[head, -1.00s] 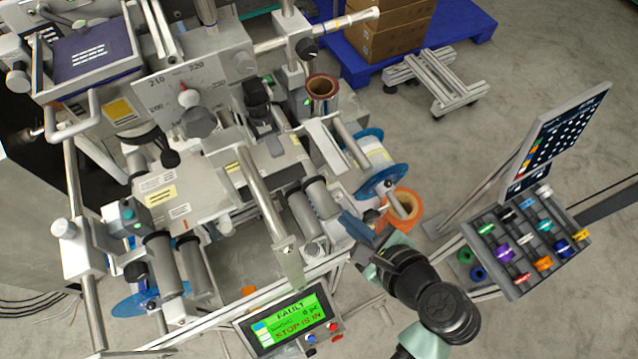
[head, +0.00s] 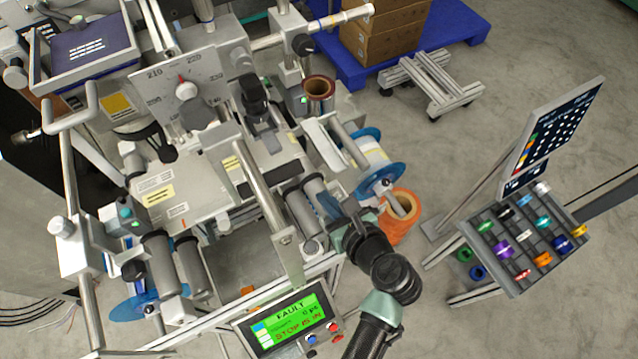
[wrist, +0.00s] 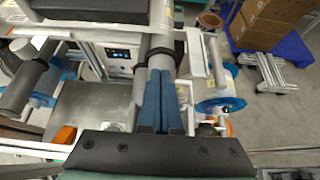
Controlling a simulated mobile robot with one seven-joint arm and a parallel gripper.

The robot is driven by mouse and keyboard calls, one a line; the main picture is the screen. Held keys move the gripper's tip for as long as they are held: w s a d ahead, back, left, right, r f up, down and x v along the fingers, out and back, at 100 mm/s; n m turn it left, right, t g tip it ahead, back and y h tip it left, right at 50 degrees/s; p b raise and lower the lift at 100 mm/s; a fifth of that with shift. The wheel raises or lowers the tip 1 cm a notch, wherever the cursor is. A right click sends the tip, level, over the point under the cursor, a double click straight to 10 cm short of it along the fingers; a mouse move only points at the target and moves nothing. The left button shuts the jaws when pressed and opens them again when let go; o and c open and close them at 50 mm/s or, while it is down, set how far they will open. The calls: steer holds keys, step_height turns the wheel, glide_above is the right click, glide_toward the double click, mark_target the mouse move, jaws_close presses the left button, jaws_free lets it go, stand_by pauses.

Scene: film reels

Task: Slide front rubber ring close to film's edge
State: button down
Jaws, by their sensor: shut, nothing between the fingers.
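In the wrist view my gripper (wrist: 162,72) is shut, its two blue fingers together with nothing between them. The fingertips are at a grey roller (wrist: 157,20), just below a black rubber ring (wrist: 162,54) that goes around it. I cannot tell whether the fingers touch the ring. In the head view my gripper (head: 330,208) is beside the right-hand rollers (head: 300,207), and the arm hides part of that area. A pale film roll (head: 372,157) sits on a reel with blue flanges (head: 382,184) at the right; it also shows in the wrist view (wrist: 213,84).
An orange roll (head: 402,222) is beneath the reel. A metal bar and bracket (head: 288,245) stand left of my gripper. A control screen (head: 285,318) reads FAULT.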

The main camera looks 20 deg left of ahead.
mark_target(312, 181)
steer(key=shift+w+a+r, duration=0.1)
steer(key=shift+w+a, duration=1)
steer(key=shift+a, duration=0.2)
steer(key=shift+w+a+r+p, duration=0.15)
steer(key=shift+w+a+p, duration=0.5)
steer(key=shift+w+a, duration=0.35)
steer(key=shift+a, duration=0.3)
